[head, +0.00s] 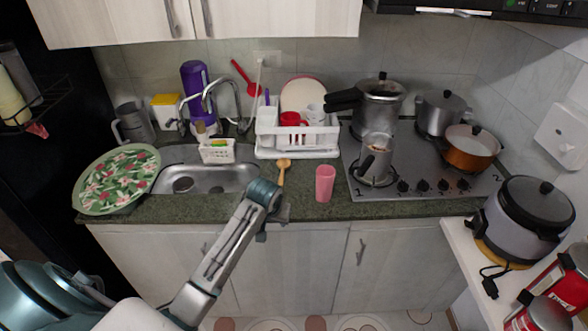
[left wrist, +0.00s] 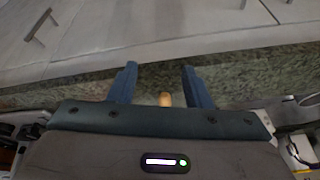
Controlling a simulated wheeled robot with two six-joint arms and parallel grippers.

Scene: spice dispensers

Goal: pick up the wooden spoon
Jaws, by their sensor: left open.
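The wooden spoon (head: 283,168) lies on the green stone counter, right of the sink and in front of the white dish rack. Its bowl is toward the rack and its handle points toward me; the near end is close to my gripper. My left gripper (head: 277,207) is at the counter's front edge, just in front of the spoon. In the left wrist view its two blue fingers (left wrist: 158,72) are apart. A small light-brown end of the spoon (left wrist: 165,99) shows between them, partly hidden by the gripper body. I cannot tell whether they touch. My right gripper is not in view.
A pink cup (head: 325,184) stands on the counter right of my gripper. The sink (head: 205,180) is to the left, with a floral plate (head: 117,178) beside it. The dish rack (head: 297,140) is behind the spoon. The stove (head: 420,170) with pots is farther right.

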